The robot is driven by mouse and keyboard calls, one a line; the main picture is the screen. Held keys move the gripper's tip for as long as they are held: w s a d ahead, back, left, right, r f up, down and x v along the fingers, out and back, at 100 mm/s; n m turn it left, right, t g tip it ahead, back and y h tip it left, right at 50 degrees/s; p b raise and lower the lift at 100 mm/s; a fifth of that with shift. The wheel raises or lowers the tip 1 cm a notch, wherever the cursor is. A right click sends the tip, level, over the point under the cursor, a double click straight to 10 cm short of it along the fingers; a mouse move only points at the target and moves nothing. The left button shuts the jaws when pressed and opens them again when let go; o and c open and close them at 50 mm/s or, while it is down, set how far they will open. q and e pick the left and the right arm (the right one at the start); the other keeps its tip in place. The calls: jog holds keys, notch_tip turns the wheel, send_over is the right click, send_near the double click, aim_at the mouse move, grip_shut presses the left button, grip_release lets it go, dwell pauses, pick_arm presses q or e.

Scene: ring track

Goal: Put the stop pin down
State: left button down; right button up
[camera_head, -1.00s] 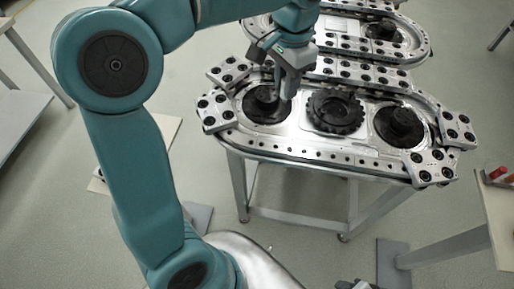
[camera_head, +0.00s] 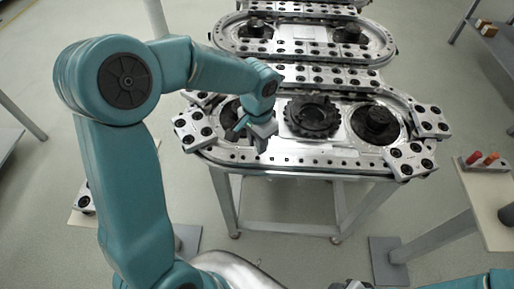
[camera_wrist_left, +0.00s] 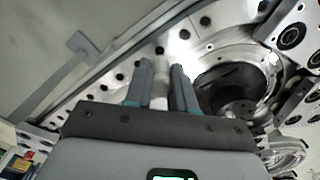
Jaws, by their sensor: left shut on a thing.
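The stop pin (camera_wrist_left: 160,92) is a pale, short post between the two fingers of my left gripper (camera_wrist_left: 160,88) in the left wrist view. The fingers are shut on it. In the head view my left gripper (camera_head: 261,143) points down over the front left part of the ring track (camera_head: 290,158), just right of the left dark hub (camera_head: 232,110). The pin is too small to tell apart there. Whether its lower end touches the track is hidden. A grey part at the bottom edge seems to be my right gripper (camera_head: 350,285), mostly cut off.
A dark toothed wheel (camera_head: 312,117) and a right hub (camera_head: 375,124) sit on the track. Metal blocks with black rollers (camera_head: 410,160) line its ends. A second track (camera_head: 300,45) lies behind. A side bench (camera_head: 485,195) at right holds a red and an orange peg.

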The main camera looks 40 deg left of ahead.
pick_arm(q)
jog(key=shift+s+f, duration=0.1)
jog(key=shift+f, duration=1.65)
jog(key=shift+f, duration=0.15)
jog(key=c, duration=1)
grip_release()
jog(key=shift+o, duration=0.2)
notch_tip(320, 180, up, 12)
jog(key=shift+r, duration=0.25)
